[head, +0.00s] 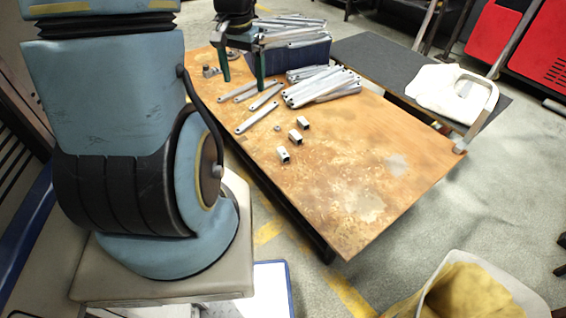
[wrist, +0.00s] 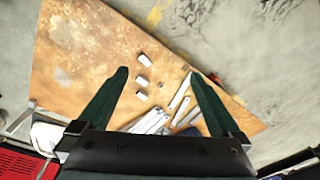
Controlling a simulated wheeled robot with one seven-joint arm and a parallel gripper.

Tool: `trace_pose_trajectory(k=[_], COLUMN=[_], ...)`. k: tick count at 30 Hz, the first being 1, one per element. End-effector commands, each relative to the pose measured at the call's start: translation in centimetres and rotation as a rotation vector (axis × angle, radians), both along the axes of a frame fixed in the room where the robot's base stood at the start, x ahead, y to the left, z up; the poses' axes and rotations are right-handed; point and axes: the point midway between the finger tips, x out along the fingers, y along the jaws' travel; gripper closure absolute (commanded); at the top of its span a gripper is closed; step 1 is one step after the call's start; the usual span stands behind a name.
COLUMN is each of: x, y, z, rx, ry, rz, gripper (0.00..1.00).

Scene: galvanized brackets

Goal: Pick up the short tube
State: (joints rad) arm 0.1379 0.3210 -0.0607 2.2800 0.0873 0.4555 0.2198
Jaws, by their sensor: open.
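Three short square metal tubes lie apart on the wooden table (head: 360,185): a near one (head: 283,155), a middle one (head: 295,135) and a far one (head: 303,122). The pictures do not show which one is meant. In the wrist view, three short pale pieces (wrist: 144,59) (wrist: 143,80) (wrist: 141,96) show between my fingers, nearer the left finger. My gripper (head: 243,76) is open and empty, above the table's far left part, beyond and left of the tubes. The wrist view also shows my gripper (wrist: 160,74) with its fingers wide apart.
Long flat brackets (head: 258,117) lie loose left of a bracket pile (head: 322,86). A dark blue bin (head: 300,56) heaped with brackets stands behind. A small nut-like piece (head: 277,127) lies near the tubes. The table's near right part is clear.

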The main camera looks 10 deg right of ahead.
Motion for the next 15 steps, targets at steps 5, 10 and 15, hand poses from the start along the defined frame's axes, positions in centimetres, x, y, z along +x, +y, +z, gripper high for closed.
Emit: trace_pose_trajectory(k=[5, 10, 15], x=[5.0, 8.9, 11.4], y=[-3.2, -6.3, -9.0], z=[-9.1, -17.2, -24.4], rx=[0.021, 0.03, 0.031], ry=[0.033, 0.059, 0.077], rz=[-0.232, -0.446, -0.622], gripper=[0.0, 0.0, 0.0])
